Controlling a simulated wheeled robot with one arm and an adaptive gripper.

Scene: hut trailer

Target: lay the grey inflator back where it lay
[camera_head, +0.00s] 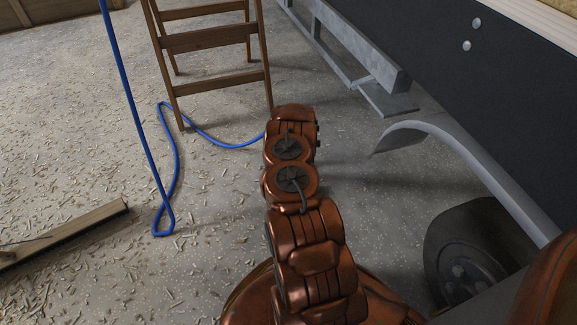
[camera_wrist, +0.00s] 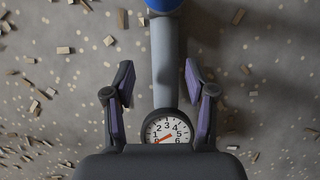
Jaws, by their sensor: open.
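The grey inflator shows in the wrist view as a straight grey barrel (camera_wrist: 165,68) with a round white dial gauge (camera_wrist: 168,130) at its near end. A blue part (camera_wrist: 164,4) meets its far end at the top edge. My gripper (camera_wrist: 158,76) is open, with one dark, purple-padded finger on each side of the inflator. Gaps show between the barrel and both fingers. Floor shows behind the inflator, but I cannot tell whether it touches it. In the head view my arm hides the gripper, and the inflator does not show.
A blue hose (camera_head: 171,160) loops over the speckled, chip-strewn floor to behind my arm. A wooden stepladder (camera_head: 213,40) stands at the back. The trailer's wheel (camera_head: 465,255) and grey fender (camera_head: 470,150) are close on the right.

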